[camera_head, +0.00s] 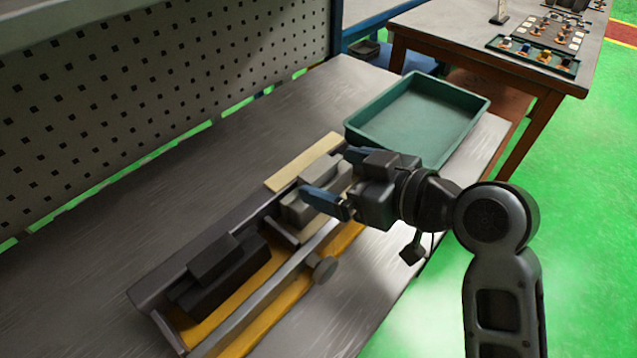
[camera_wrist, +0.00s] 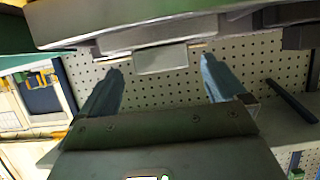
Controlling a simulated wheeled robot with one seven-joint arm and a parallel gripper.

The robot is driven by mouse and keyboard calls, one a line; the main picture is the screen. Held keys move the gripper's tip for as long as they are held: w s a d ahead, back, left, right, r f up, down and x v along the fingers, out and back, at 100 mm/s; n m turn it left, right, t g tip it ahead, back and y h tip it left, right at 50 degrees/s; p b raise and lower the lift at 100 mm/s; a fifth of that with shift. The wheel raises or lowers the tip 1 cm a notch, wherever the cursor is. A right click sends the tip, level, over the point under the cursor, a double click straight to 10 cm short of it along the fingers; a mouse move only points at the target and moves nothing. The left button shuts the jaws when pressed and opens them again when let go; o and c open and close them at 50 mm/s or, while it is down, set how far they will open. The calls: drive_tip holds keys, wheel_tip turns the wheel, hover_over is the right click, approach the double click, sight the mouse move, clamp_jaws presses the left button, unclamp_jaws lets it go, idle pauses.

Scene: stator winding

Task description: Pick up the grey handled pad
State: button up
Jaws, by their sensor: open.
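The grey handled pad (camera_head: 296,209) is a light grey block with a raised part on top. It sits at the far end of a long fixture (camera_head: 150,292) with a yellow base on the workbench. My gripper (camera_head: 340,178) is open, with its blue fingers at the raised part of the pad, one on the near side and one on the far side. In the wrist view, a grey block (camera_wrist: 160,60), likely the pad's handle, shows between and beyond the open fingertips (camera_wrist: 162,72). I cannot tell whether the fingers touch it. My gripper hides part of the pad.
A black handled block (camera_head: 222,272) sits in the fixture's near end. A metal bar with a round knob (camera_head: 325,270) runs along its right side. A tan strip (camera_head: 300,163) lies behind. An empty green tray (camera_head: 420,118) is at the back right. A perforated panel (camera_head: 160,90) borders the left.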

sight(321, 170)
drive_tip(key=shift+r+x, duration=0.2)
drive_tip(key=shift+x, duration=1.7)
drive_tip(key=shift+a, duration=0.15)
drive_tip(key=shift+c, duration=0.3)
drive_tip(key=c, duration=1.3)
